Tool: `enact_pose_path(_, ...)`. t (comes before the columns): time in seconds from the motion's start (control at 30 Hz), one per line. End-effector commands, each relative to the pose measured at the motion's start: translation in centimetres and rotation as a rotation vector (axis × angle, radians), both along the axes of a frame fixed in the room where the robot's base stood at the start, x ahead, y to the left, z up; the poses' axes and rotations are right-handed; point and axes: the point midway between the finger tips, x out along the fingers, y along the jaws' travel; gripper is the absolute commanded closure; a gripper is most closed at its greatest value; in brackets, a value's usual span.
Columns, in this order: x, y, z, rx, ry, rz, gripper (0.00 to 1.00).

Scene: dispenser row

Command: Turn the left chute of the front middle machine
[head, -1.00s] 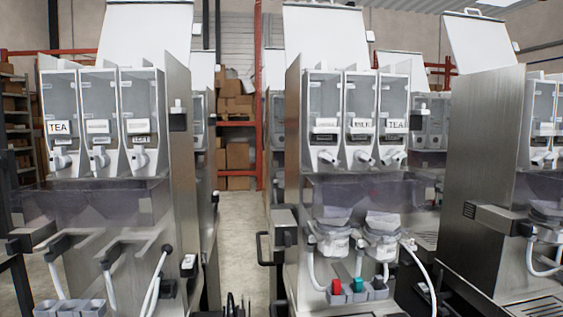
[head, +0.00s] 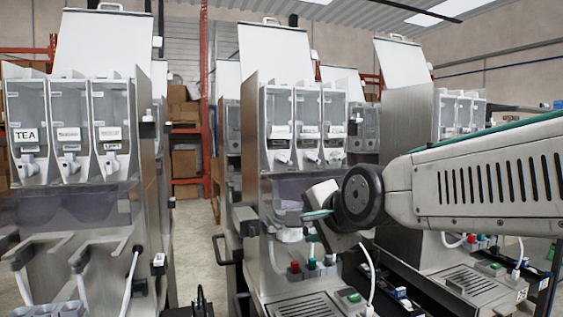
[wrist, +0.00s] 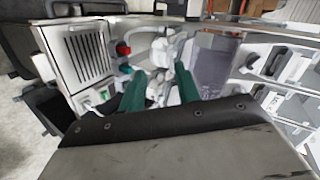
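The front middle machine (head: 252,185) stands in the centre of the head view, with three clear canisters in a row. Its left chute (head: 283,158) is a white spout under the left canister, beside the middle chute (head: 312,156) and the right chute (head: 335,156). My gripper (head: 318,214) is below and slightly right of the left chute, apart from it, in front of the machine's mixing area. In the wrist view its two green fingers (wrist: 159,72) are spread with nothing clearly held between them. The wrist view is turned sideways.
A tea machine (head: 70,200) stands on the left and another machine (head: 410,100) on the right. Red and green knobs (head: 312,266) and a drip tray (head: 298,306) are low on the middle machine. An aisle lies left of it.

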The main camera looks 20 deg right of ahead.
Motion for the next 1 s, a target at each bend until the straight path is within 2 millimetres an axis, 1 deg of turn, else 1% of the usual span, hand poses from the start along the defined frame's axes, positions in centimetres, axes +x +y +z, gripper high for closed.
enact_pose_path(0.03, 2.1, 0.1, 2.0, 0.131, -0.091, -0.073, 0.67)
enact_pose_path(0.1, 4.2, 0.0, 4.8, 0.319, -0.214, -0.160, 0.67)
enact_pose_path(0.2, 6.1, -0.1, 7.9, 0.532, -0.345, -0.229, 0.67)
enact_pose_path(0.3, 7.0, -0.2, 9.7, 0.663, -0.421, -0.258, 0.67)
enact_pose_path(0.4, 7.5, -0.4, 10.6, 0.727, -0.458, -0.269, 0.67)
enact_pose_path(0.53, 8.6, -0.4, 10.8, 0.748, -0.468, -0.273, 0.67)
enact_pose_path(0.8, 12.7, -0.5, 10.7, 0.745, -0.467, -0.274, 0.67)
enact_pose_path(0.9, 13.9, -0.5, 10.7, 0.745, -0.467, -0.274, 0.67)
enact_pose_path(1.0, 14.8, -0.5, 10.8, 0.744, -0.468, -0.273, 0.67)
